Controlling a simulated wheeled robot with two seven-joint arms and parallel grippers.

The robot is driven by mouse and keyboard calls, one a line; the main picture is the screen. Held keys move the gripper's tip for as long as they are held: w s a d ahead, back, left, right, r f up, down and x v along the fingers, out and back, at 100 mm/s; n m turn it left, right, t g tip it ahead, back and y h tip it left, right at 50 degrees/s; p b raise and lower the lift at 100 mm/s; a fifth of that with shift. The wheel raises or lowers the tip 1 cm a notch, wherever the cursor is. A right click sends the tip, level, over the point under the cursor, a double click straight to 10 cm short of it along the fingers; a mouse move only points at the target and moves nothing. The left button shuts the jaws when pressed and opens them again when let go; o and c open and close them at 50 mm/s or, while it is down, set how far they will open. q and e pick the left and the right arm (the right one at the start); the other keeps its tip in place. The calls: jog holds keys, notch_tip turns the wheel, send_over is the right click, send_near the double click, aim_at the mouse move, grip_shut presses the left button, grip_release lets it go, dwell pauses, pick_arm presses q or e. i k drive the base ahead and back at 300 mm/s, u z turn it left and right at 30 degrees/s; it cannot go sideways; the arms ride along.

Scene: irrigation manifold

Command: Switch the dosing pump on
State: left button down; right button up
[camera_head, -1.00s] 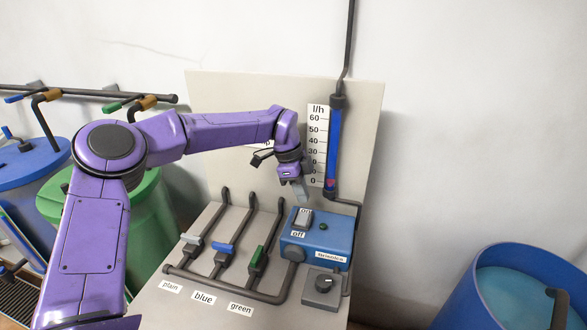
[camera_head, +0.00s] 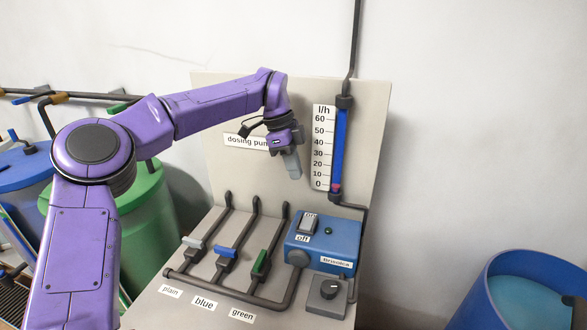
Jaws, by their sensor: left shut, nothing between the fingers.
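The dosing pump is a blue box (camera_head: 320,248) on the right of the bench, with a rocker switch (camera_head: 307,223) on top between "on" and "off" labels. I cannot tell for sure which way the rocker is tipped. A small round lamp (camera_head: 329,230) sits beside the switch; I cannot tell whether it is lit. My left gripper (camera_head: 293,167) is shut and empty, pointing down above and behind the switch, clear of it, in front of the back panel. It partly hides the "dosing pump" label (camera_head: 243,141). My right gripper is not in view.
A flow tube (camera_head: 338,150) with a pink float low near 0 stands right of my gripper. Grey, blue (camera_head: 225,252) and green (camera_head: 261,263) valve levers lie left of the pump. A black knob (camera_head: 329,288) is in front. A blue barrel (camera_head: 525,295) stands at right.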

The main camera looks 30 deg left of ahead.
aim_at(306, 224)
jog(key=k, duration=1.45)
